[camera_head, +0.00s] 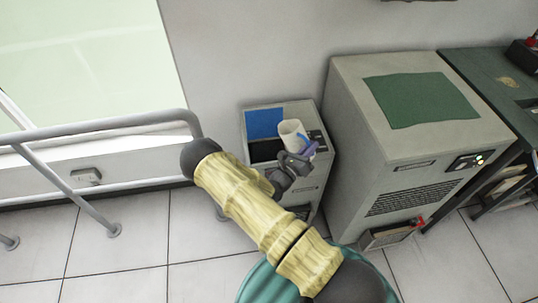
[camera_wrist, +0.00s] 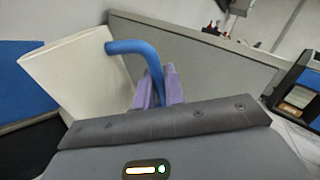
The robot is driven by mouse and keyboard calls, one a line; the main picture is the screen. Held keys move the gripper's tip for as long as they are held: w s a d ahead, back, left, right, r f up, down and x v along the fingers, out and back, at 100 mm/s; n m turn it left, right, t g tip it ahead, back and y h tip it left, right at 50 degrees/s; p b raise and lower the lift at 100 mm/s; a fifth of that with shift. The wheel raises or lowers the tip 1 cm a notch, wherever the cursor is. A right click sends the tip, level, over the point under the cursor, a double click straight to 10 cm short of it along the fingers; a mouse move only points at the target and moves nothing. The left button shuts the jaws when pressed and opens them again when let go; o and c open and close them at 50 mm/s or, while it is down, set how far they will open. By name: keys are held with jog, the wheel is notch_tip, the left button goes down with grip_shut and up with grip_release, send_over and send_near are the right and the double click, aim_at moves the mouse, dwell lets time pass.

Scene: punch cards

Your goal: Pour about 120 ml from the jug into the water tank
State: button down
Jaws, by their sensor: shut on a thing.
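The jug (camera_head: 291,134) is cream-white with a blue handle, held above the small grey cabinet by the window. In the wrist view the jug (camera_wrist: 68,75) fills the left side and looks tilted. My gripper (camera_head: 308,151) is shut on the blue handle; its purple fingers (camera_wrist: 158,88) close around the handle (camera_wrist: 135,48) in the wrist view. The water tank seems to be the small grey cabinet (camera_head: 289,184), with a blue panel (camera_head: 263,123) and a dark opening (camera_head: 264,151) on top, just left of the jug. I cannot see any water or the level inside.
A larger grey machine (camera_head: 352,150) with a green mat (camera_head: 422,99) stands to the right. A dark table (camera_head: 490,82) is beyond it. A metal railing (camera_head: 95,128) runs along the window at left. Tiled floor (camera_head: 120,235) is free in front of it.

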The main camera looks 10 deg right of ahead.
aim_at(297, 143)
jog(key=shift+w+a+r+n+t+b, duration=0.15)
jog(key=shift+w+a+n+t+b, duration=0.25)
jog(key=shift+a+n+b, duration=0.25)
jog(key=shift+w+a+r+n+t+b, duration=0.2)
jog(key=shift+n+t+b, duration=0.1)
jog(key=shift+n, duration=0.45)
jog(key=shift+w+a+r+n+t+b, duration=0.15)
jog(key=shift+n+b, duration=0.2)
jog(key=shift+n, duration=0.4)
jog(key=shift+w+a+r+n+t+b, duration=0.2)
jog(key=shift+n+t+b, duration=0.1)
jog(key=shift+n, duration=0.45)
jog(key=shift+a+f+n+b, duration=0.15)
jog(key=shift+n+b, duration=0.15)
jog(key=shift+b, duration=0.05)
jog(key=shift+w+a+f+n+t+y+b, duration=0.25)
jog(key=shift+f+n+t+b, duration=0.3)
jog(key=shift+n+b, duration=0.3)
jog(key=shift+w+a+r+n, duration=0.1)
jog(key=shift+a+n, duration=0.2)
jog(key=shift+n, duration=0.15)
jog(key=shift+s+a+n+t+b, duration=0.1)
jog(key=shift+s+n+t+b, duration=0.35)
jog(key=shift+s, duration=0.6)
jog(key=shift+w+a+f+n+y, duration=0.15)
jog(key=shift+a+f+n+y, duration=0.1)
jog(key=shift+a+n, duration=0.15)
jog(key=shift+d+r, duration=0.1)
